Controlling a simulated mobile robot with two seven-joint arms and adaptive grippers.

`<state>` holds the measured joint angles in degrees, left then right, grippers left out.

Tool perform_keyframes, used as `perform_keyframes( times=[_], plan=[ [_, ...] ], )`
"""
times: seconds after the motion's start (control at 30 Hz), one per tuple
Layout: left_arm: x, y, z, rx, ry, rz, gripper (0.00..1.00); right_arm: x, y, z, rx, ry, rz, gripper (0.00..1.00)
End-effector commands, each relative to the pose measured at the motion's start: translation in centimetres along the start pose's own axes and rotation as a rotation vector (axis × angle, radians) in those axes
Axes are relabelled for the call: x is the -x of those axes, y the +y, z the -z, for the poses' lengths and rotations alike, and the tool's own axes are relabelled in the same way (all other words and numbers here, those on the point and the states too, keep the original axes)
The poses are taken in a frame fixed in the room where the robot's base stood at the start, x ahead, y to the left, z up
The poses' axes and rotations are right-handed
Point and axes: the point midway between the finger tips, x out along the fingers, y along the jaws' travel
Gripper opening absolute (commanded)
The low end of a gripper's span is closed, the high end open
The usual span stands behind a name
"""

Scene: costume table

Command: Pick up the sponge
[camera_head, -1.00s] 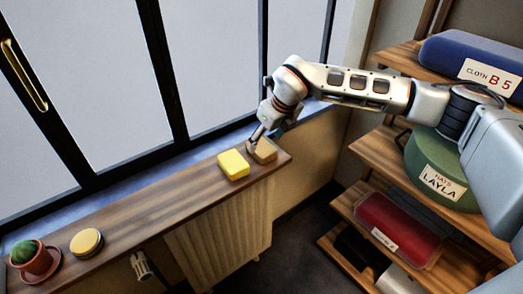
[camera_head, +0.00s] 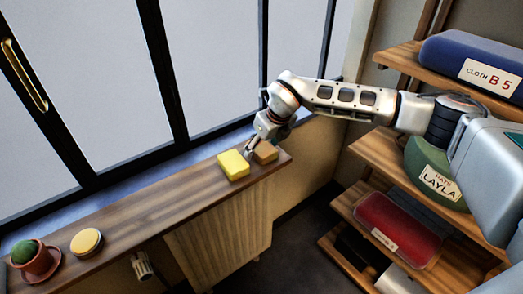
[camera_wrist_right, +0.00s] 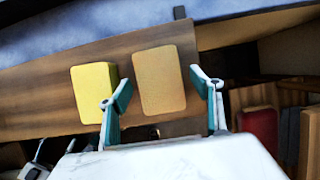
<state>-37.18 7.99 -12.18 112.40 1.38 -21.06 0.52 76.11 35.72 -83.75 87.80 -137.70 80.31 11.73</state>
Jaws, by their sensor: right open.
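A bright yellow block (camera_head: 233,164) and a tan block (camera_head: 264,153) lie side by side near the right end of the wooden sill. Both are sponge-like, and I cannot tell surely which is the sponge. My right gripper (camera_head: 250,152) is over them, with its tip by the gap between the two blocks. In the right wrist view its open fingers (camera_wrist_right: 161,88) stand either side of the tan block (camera_wrist_right: 160,80), with nothing held. The left finger overlaps the edge of the yellow block (camera_wrist_right: 92,93).
The window (camera_head: 90,90) rises behind.

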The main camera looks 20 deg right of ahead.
Motion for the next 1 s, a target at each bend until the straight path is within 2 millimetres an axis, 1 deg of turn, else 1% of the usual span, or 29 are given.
perform_keyframes(
  times=[0.37,0.4,0.47,0.5,0.63,0.67,0.87,1.0],
  plan=[
    [-0.01,-0.02,0.06,0.0,0.001,0.0,0.61,-0.18,0.01,0.08,0.0,0.0,0.0,0.65],
    [-0.01,-0.02,0.06,0.0,0.001,0.0,0.61,-0.18,0.01,0.08,0.0,0.0,0.0,0.57],
    [-0.01,-0.02,0.07,0.0,0.001,0.0,0.61,-0.18,0.01,0.08,0.0,0.0,0.0,0.46],
    [-0.01,-0.02,0.07,0.0,0.001,0.0,0.61,-0.18,0.01,0.08,0.0,0.0,0.0,0.38],
    [-0.01,-0.02,0.08,0.0,0.001,0.0,0.61,-0.18,0.01,0.08,0.0,0.0,0.0,0.37],
    [-0.01,-0.02,0.07,0.0,0.001,0.0,0.61,-0.18,0.01,0.08,0.0,0.0,0.0,0.35],
    [-0.02,-0.02,0.08,0.0,0.001,0.0,0.61,-0.15,0.01,0.06,0.0,0.0,0.0,0.35],
    [-0.04,-0.01,0.03,0.0,0.001,0.0,0.61,0.28,-0.01,-0.15,0.0,-0.001,0.0,0.35]
  ],
)
